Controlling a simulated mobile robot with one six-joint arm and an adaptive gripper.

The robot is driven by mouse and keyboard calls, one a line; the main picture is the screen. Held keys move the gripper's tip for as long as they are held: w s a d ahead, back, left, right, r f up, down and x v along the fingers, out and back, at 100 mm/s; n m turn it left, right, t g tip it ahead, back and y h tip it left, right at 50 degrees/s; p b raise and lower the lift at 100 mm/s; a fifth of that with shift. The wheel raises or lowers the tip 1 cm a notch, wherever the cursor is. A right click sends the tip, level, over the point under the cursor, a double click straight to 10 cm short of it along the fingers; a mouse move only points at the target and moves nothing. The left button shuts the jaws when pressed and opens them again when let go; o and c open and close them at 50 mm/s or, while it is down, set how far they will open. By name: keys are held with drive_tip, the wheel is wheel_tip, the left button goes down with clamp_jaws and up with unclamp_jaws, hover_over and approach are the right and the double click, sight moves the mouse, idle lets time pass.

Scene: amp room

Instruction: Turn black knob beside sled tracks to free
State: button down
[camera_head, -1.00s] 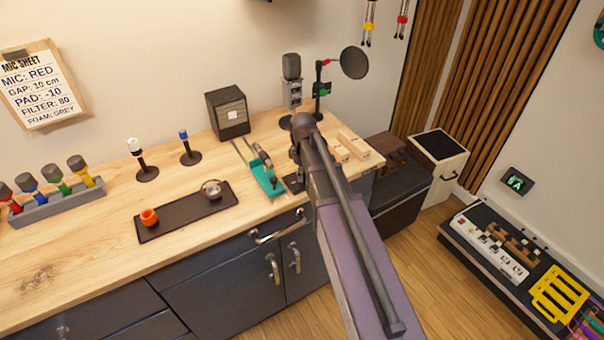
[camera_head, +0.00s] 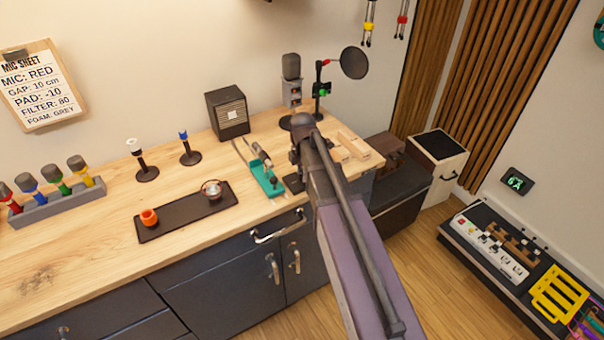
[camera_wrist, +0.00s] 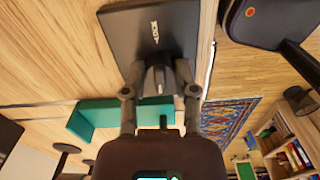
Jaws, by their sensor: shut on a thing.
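The knob (camera_wrist: 157,82) stands on a black plate (camera_wrist: 155,35) that carries small white lettering, perhaps LOCK. My gripper (camera_wrist: 158,92) is shut on the knob, with one finger on each side. The fingers and the view angle hide much of the knob, so its pointing direction is unclear. In the head view the dark plate (camera_head: 294,185) lies at the counter's front edge, right of the sled tracks (camera_head: 243,154). A teal sled (camera_head: 266,181) with a dark upright handle sits on the tracks. My arm hides the knob there.
Pale wooden blocks (camera_head: 352,144) lie right of my wrist. A microphone (camera_head: 291,68) and a round pop filter (camera_head: 354,63) stand behind it.

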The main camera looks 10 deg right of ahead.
drive_tip(key=shift+s+n, duration=0.2)
drive_tip(key=shift+n, duration=0.3)
drive_tip(key=shift+c, duration=2)
unclamp_jaws()
drive_tip(key=shift+w, duration=0.1)
drive_tip(key=shift+m, duration=0.4)
